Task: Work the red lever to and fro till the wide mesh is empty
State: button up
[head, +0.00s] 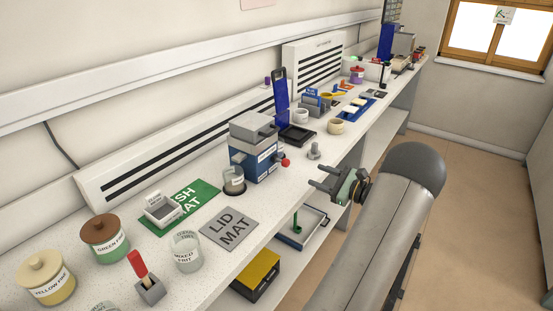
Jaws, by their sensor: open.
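A blue and grey machine (256,150) stands on the bench with a grey top. A red knob (285,162) sticks out from its right side and looks like the red lever. I cannot make out a wide mesh or its contents; the inside of the machine is hidden. A small dark-rimmed cup (234,181) stands at the machine's front. My gripper (317,179) is open and empty, to the right of the red knob and apart from it, near the bench's front edge.
A green mesh mat (206,190) bears a small labelled tray (163,213). The grey lid mat (228,228) is bare. A glass jar (187,253), a red-handled tool in a block (138,265) and frit jars (105,239) stand left. A grey weight-like piece (314,151) stands behind my gripper.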

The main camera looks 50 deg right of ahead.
aim_at(289, 164)
jog(key=w+p, duration=0.1)
jog(key=w, duration=0.9)
jog(key=w+a+p, duration=0.1)
jog(key=w, duration=0.4)
jog(key=shift+a+p, duration=0.1)
jog(key=shift+p, duration=0.2)
jog(key=shift+s, duration=0.1)
